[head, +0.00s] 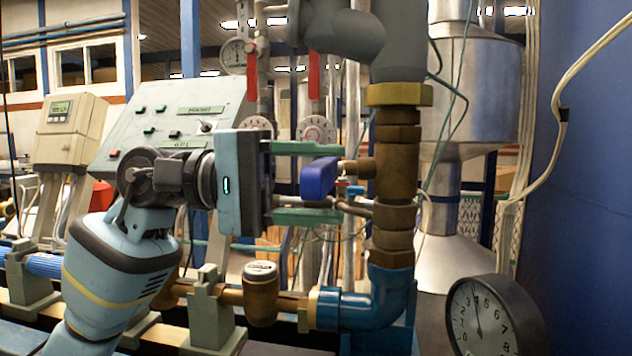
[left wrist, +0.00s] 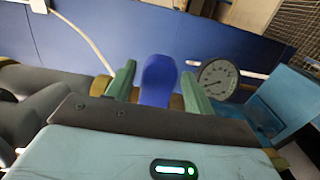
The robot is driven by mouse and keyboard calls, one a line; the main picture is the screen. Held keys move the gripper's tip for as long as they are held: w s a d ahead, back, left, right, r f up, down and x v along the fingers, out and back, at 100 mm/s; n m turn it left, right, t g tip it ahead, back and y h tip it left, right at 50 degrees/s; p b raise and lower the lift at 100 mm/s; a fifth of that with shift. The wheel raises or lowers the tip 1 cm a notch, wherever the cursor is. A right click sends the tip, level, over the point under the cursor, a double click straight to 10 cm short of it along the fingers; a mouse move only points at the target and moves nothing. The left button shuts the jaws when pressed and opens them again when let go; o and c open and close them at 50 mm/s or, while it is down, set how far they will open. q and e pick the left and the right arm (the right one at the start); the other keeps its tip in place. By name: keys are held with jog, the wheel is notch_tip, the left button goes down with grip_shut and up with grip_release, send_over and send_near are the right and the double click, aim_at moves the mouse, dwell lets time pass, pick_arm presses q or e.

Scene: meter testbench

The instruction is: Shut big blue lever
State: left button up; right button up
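The big blue lever (head: 319,178) sits on a brass valve stem on the left side of the brown vertical pipe (head: 396,165). My left gripper (head: 338,182) is open, with one green finger above the lever and one below it. In the left wrist view the lever (left wrist: 158,82) stands between the two green fingers of the left gripper (left wrist: 158,72), with a visible gap on each side. The valve behind the lever is partly hidden. My right gripper is not in view.
A round dial gauge (head: 483,318) stands at the lower right. A blue pipe elbow (head: 365,308) and a brass meter (head: 261,293) lie below the gripper. A control panel (head: 170,120) is behind my arm. Red-handled valves (head: 314,75) hang above, behind.

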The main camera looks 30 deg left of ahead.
pick_arm(q)
jog(key=v, duration=0.7)
jog(key=shift+a+b, duration=0.4)
jog(key=shift+b, duration=0.05)
jog(key=shift+s, duration=0.15)
